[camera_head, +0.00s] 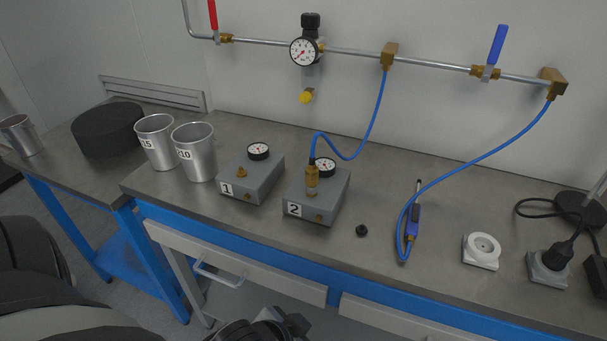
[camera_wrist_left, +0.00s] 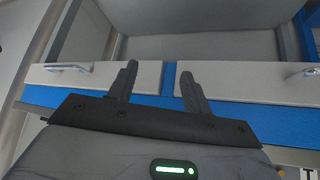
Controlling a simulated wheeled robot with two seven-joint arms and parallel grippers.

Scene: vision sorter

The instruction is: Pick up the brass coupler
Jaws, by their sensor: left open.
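The brass coupler (camera_head: 312,179) stands upright on top of the grey box marked 2 (camera_head: 330,203), with a blue hose (camera_head: 334,141) running from its top up to the wall pipe. My left gripper (camera_head: 287,325) is at the bottom edge of the head view, in front of the bench and apart from the coupler; it is partly cut off. In the left wrist view my left gripper (camera_wrist_left: 158,80) has its two dark fingers spread with nothing between them. The coupler is not in that view. My right gripper is not in view.
Grey box 1 (camera_head: 251,178) stands left of box 2, with metal cups (camera_head: 196,155) beyond it. A small black cap (camera_head: 362,230) and a blue tool (camera_head: 413,220) lie to the right. The bench drawer (camera_head: 235,265) fronts the gripper. Bench space right of box 2 is mostly clear.

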